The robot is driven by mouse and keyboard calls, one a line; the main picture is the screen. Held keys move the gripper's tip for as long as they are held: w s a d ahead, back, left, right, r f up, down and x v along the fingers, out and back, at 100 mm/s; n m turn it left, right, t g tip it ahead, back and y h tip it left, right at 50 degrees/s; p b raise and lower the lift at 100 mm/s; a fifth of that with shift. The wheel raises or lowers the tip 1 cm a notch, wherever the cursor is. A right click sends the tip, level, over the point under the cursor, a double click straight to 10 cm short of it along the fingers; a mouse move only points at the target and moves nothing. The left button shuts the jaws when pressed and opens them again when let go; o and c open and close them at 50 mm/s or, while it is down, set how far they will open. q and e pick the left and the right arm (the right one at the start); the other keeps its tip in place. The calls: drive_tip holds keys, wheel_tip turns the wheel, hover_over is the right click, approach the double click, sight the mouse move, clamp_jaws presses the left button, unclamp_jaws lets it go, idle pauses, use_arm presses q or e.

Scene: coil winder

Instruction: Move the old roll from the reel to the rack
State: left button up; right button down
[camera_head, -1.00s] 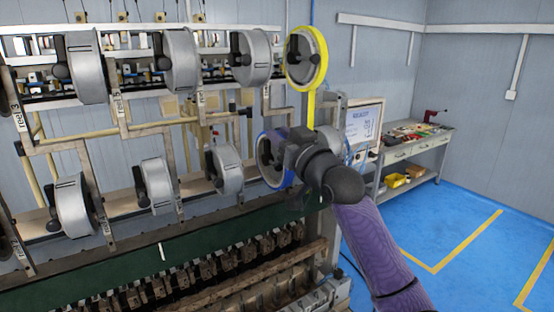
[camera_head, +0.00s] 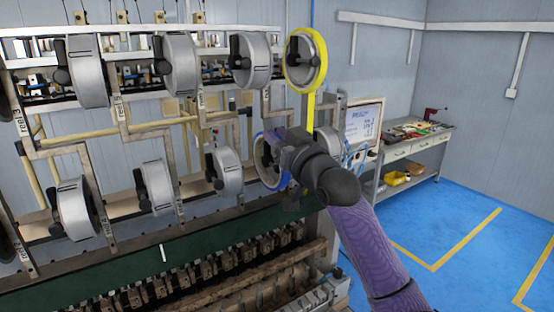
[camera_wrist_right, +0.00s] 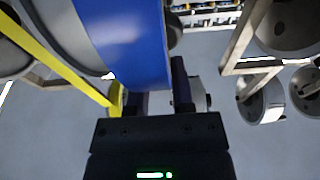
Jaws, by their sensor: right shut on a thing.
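A roll with a blue rim and blue outer face (camera_head: 259,162) is at the right end of the lower row of the winder. My right gripper (camera_head: 284,150) is at its right side. In the right wrist view the blue roll (camera_wrist_right: 122,38) fills the upper middle, with a dark finger (camera_wrist_right: 180,85) close to its right edge and the other partly hidden near its left. The gripper is shut on this roll. Whether the roll still touches its holder is hidden. A yellow-rimmed roll (camera_head: 304,60) hangs above, with a yellow strip (camera_head: 310,112) below it. My left gripper is out of view.
Grey rolls (camera_head: 180,65) sit on frame posts in two rows to the left. A screen (camera_head: 364,122) stands right of the gripper. The blue floor at right is clear.

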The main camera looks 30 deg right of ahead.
drive_tip(key=shift+s+a+p, duration=0.2)
drive_tip(key=shift+a+p, duration=0.6)
drive_tip(key=shift+a, duration=1.2)
